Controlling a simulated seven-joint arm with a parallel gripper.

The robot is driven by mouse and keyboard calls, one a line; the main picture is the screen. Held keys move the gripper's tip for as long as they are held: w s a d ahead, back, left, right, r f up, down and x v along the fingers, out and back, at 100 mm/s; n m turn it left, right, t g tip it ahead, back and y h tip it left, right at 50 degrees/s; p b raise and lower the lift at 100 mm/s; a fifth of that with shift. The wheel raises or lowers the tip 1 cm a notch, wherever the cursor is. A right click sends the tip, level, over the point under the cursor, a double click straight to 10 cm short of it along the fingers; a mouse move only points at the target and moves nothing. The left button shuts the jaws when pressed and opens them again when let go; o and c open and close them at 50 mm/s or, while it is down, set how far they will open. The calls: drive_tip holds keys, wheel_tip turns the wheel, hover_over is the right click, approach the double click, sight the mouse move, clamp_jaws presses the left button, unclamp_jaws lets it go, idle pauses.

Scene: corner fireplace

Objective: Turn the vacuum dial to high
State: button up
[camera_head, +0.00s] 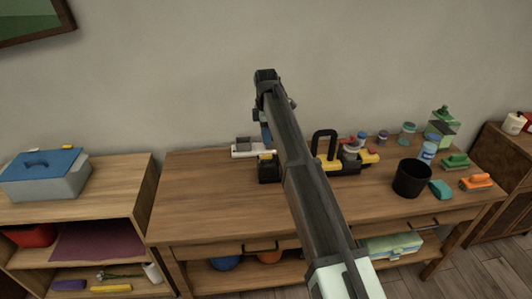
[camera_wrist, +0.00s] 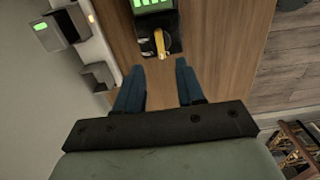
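A black box with a lit green panel and a yellow pointer-like knob (camera_wrist: 160,42) is at the top of the wrist view. The knob appears to be the dial; no label is readable. In the head view a small black box with a yellow top (camera_head: 268,170) stands on the table and seems to be the same unit. My gripper (camera_wrist: 160,78) is open and empty, its two blue fingers apart. The knob lies just beyond the fingertips, between their lines, with no visible contact. In the head view my arm hides most of the gripper.
A white device (camera_head: 252,149) stands behind the black box, near the wall. To the right on the wooden table (camera_head: 200,205) are a yellow and black tool (camera_head: 347,160), a black cup (camera_head: 411,178), jars and brushes. The table's front left is clear.

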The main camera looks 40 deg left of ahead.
sight(266, 158)
wheel_tip(266, 158, down, 8)
drive_tip(key=shift+f, duration=0.2)
drive_tip(key=shift+c, duration=0.3)
clamp_jaws()
idle(0.3)
